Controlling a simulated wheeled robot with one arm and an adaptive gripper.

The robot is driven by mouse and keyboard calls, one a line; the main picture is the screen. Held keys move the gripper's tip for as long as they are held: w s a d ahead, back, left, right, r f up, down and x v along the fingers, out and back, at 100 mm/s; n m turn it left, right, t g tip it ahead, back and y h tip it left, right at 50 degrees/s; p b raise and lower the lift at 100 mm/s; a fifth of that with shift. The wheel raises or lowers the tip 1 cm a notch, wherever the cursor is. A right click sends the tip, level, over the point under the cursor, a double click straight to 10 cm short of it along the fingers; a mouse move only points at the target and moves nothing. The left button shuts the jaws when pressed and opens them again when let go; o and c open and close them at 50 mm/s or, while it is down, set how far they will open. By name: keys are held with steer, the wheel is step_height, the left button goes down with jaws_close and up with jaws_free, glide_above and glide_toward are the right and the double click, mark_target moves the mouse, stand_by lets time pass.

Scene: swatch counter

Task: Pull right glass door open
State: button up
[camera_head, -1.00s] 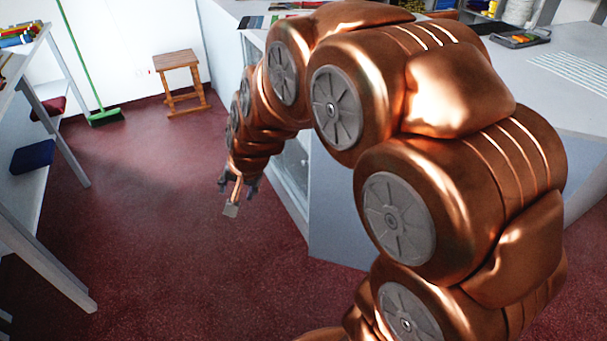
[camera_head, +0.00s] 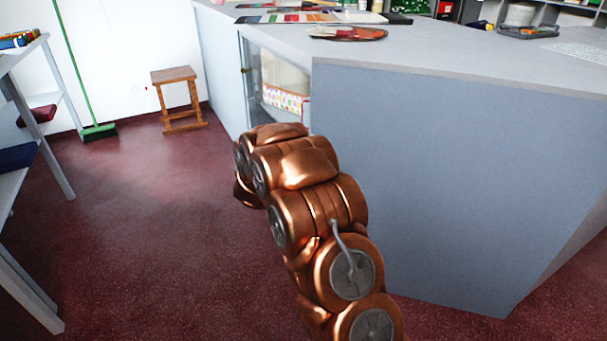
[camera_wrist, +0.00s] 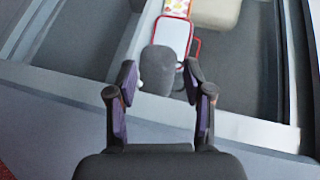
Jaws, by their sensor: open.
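The glass front of the grey counter cabinet (camera_head: 252,85) shows in the head view, above and behind my arm. A dark upright fitting is at its left edge. My arm hides its lower part, and I cannot clearly tell the right door's edges. In the wrist view, my gripper (camera_wrist: 157,72) is open, its two dark fingers with purple pads apart. A dark grey rounded thing (camera_wrist: 158,70) shows between the fingertips; I cannot tell whether it is a handle or an item inside. A pale frame rail (camera_wrist: 260,132) runs below. The gripper is hidden in the head view.
A patterned box (camera_head: 286,102) is behind the glass. A red-edged white item (camera_wrist: 173,37) shows in the wrist view. The countertop (camera_head: 400,60) holds swatches and a tray. A wooden stool (camera_head: 175,76) and green broom (camera_head: 98,131) stand behind.

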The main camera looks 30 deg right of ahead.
steer(key=s+d+f+m+h+b, duration=0.2)
steer(key=d+f+m+h+b, duration=0.25)
steer(key=d+f, duration=0.25)
steer(key=shift+g, duration=0.3)
steer(key=shift+b+x, duration=0.45)
steer(key=shift+x, duration=3.5)
steer(key=shift+w+a, duration=0.1)
steer(key=shift+w, duration=0.05)
steer(key=shift+c, duration=0.4)
jaws_close()
